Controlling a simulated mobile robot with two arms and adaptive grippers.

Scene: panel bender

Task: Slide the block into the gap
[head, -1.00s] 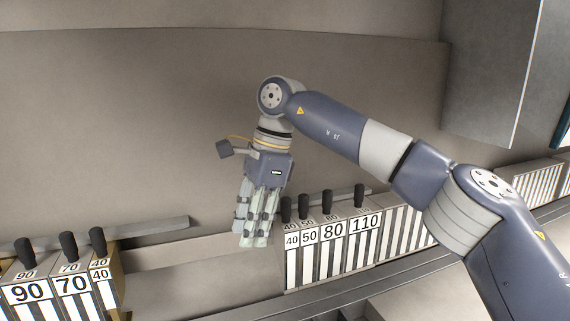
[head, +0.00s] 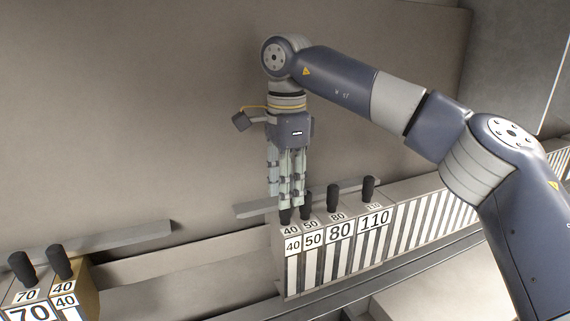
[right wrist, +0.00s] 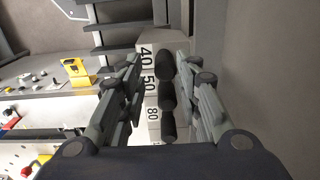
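The right-hand row has blocks labelled 40 (head: 292,245), 50 (head: 312,239), 80 (head: 340,231) and 110 (head: 374,222), each with a black knob. The left-hand row ends in another 40 block (head: 65,301), with a 70 block (head: 30,312) beside it. An open gap (head: 190,278) lies between the rows. My right gripper (head: 287,206) points down at the knob of the right-hand 40 block. In the right wrist view, its fingers (right wrist: 165,85) are apart, with the row of black knobs between them. Finger contact with a knob is not clear. My left gripper is out of view.
A grey bar (head: 100,243) lies behind the left row, and another bar (head: 330,197) behind the right row. A rail runs along the front. A plain back wall (head: 130,120) rises behind. A yellow object (right wrist: 75,72) stands on a far shelf in the wrist view.

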